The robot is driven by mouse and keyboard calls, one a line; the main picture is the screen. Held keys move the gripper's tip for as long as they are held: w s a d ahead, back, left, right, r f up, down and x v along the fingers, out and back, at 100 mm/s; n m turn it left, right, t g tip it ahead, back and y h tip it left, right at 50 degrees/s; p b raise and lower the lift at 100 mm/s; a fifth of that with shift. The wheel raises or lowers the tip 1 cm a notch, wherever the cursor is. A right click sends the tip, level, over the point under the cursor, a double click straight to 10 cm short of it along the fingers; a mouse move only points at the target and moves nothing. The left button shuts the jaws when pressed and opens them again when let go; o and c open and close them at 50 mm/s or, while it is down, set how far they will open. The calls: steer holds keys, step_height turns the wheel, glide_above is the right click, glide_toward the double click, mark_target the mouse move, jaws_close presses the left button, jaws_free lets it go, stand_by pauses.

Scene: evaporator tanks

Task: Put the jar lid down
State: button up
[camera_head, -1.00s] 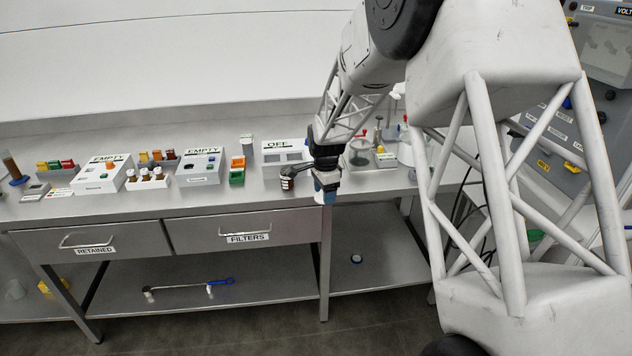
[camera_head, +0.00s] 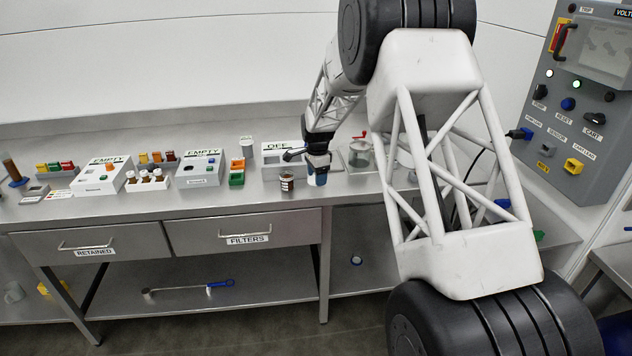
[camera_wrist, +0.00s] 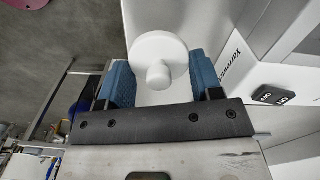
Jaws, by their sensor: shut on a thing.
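The jar lid (camera_wrist: 160,52) is a white round disc with a small knob, seen in the wrist view between the blue finger pads of my gripper (camera_wrist: 160,82). My gripper is shut on it. In the head view my gripper (camera_head: 317,176) is low over the steel bench, near its front edge, and the lid cannot be made out there. A brown jar with a pale label (camera_head: 287,182) stands on the bench just left of the gripper, apart from it. Whether the lid touches the bench cannot be told.
A white box marked OFF (camera_head: 272,157) stands behind the brown jar. A green block (camera_head: 237,178) and white boxes marked EMPTY (camera_head: 199,170) are further left. A glass vessel with a red handle (camera_head: 359,155) stands right of the gripper. The bench front (camera_head: 225,203) is clear.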

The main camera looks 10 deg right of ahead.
steer(key=shift+w, duration=0.55)
steer(key=shift+w, duration=0.55)
steer(key=shift+s+f, duration=0.1)
steer(key=shift+f, duration=1.7)
steer(key=shift+f, duration=0.1)
steer(key=o, duration=0.9)
step_height(320, 180, up, 12)
steer(key=shift+r, duration=0.1)
